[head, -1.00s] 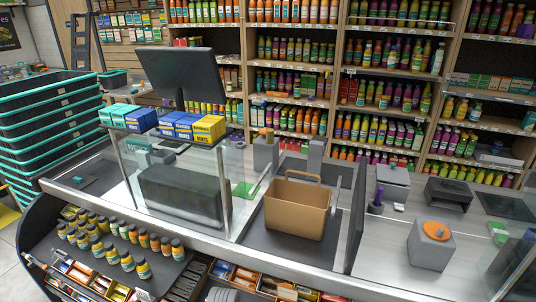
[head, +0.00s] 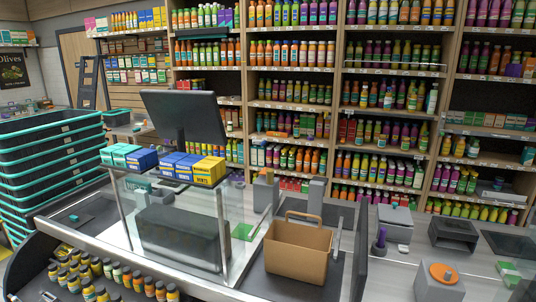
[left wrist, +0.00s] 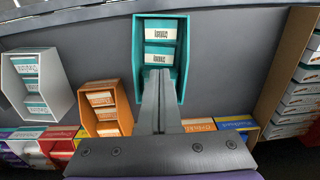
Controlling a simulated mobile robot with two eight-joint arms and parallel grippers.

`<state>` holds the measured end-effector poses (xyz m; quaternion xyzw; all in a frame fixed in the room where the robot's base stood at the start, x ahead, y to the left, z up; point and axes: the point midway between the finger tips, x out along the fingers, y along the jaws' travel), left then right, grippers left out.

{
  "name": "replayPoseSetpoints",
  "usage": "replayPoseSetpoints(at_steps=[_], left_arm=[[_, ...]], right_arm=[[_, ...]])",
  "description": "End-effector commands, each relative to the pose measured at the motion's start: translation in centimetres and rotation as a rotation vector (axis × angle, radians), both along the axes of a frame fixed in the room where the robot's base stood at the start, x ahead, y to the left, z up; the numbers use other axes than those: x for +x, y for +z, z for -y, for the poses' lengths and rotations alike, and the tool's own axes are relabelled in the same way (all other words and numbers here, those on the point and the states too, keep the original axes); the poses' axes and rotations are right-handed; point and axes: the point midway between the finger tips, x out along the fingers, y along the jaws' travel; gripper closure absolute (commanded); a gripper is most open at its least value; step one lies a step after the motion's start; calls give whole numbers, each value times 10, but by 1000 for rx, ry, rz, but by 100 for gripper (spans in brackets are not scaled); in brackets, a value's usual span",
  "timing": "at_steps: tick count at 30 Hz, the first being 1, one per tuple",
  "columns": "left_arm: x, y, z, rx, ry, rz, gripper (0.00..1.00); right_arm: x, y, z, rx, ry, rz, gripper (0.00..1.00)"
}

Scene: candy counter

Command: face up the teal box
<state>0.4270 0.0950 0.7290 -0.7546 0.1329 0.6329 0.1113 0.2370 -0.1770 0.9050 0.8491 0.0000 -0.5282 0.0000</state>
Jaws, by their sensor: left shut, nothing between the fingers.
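In the left wrist view a teal open-fronted holder (left wrist: 183,45) stands at top centre. Two white-and-teal labelled boxes (left wrist: 160,32) show in it, one above the other; their lower part is hidden behind my fingers. My left gripper (left wrist: 160,75) is shut and empty, its fingertips overlapping the holder's lower part in the picture. I cannot tell whether they touch it. In the head view several teal boxes (head: 120,156) sit on the left end of the glass counter's top shelf. I cannot tell which one the task means. Neither gripper shows in the head view.
In the left wrist view a white holder (left wrist: 66,92) and an orange holder (left wrist: 127,108) stand left, with a brown holder (left wrist: 279,70) right. In the head view a monitor (head: 182,117), blue-and-yellow boxes (head: 192,167) and a cardboard basket (head: 296,253) occupy the counter.

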Motion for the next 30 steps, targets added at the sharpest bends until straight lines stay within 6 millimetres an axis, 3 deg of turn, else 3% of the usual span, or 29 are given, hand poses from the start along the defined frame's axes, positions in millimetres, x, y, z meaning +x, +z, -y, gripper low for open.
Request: replayPoseSetpoints(at_steps=[9,20,30], left_arm=[[-12,-3,-4,1,1,-2,100],[-13,-2,-5,1,0,-2,100],[-16,23,-6,0,0,0,100]], right_arm=[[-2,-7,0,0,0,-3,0],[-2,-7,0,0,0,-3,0],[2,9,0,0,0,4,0]])
